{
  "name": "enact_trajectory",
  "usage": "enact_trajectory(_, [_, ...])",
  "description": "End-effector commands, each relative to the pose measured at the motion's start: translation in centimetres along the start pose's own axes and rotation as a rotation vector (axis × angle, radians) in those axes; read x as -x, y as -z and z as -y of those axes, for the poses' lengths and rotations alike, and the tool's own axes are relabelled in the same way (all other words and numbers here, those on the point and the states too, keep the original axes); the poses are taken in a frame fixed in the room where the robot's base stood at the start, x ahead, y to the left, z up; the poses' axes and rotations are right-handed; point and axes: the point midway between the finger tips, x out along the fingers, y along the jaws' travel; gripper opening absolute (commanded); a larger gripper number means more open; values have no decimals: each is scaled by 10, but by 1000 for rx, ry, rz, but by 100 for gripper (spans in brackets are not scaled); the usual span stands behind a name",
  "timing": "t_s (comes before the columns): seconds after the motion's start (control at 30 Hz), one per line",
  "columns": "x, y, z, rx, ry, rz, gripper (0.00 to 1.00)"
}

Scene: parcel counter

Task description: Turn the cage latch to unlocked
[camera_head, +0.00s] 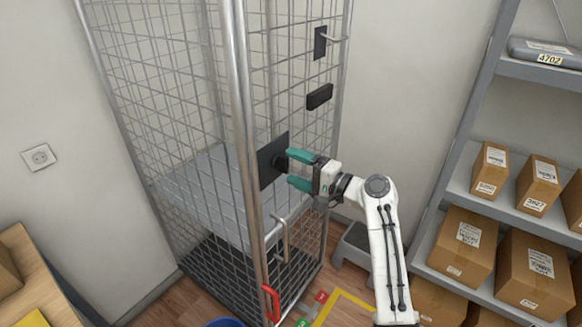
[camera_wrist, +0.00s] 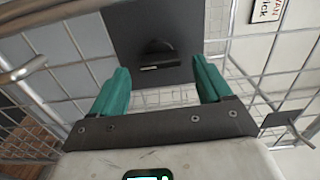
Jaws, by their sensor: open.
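The wire cage (camera_head: 235,120) stands upright in the middle of the head view. A dark square plate (camera_head: 267,162) is fixed on its side, with a dark knob (camera_head: 280,160) on it. I take this knob to be the latch. In the wrist view the plate (camera_wrist: 122,22) carries the dark knob (camera_wrist: 158,47) with a pale bar below it. My gripper (camera_head: 293,168) has teal fingers, which are open and point at the plate. In the wrist view the fingers (camera_wrist: 162,88) stand apart to either side of the knob, with nothing held between them. I cannot tell whether they touch it.
A black block (camera_head: 319,96) and a dark plate with a hook (camera_head: 320,42) are higher on the cage. A red handle (camera_head: 270,302) is low on its front post. Shelves with cardboard boxes (camera_head: 538,270) stand right. A grey step stool (camera_head: 355,247) is behind my arm.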

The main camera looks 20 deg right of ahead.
Motion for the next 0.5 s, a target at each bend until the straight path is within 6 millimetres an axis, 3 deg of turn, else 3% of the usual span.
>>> enact_trajectory(0.3, [62,1,-3,2,0,-4,78])
enact_trajectory(0.5, [82,1,-1,0,0,-2,78])
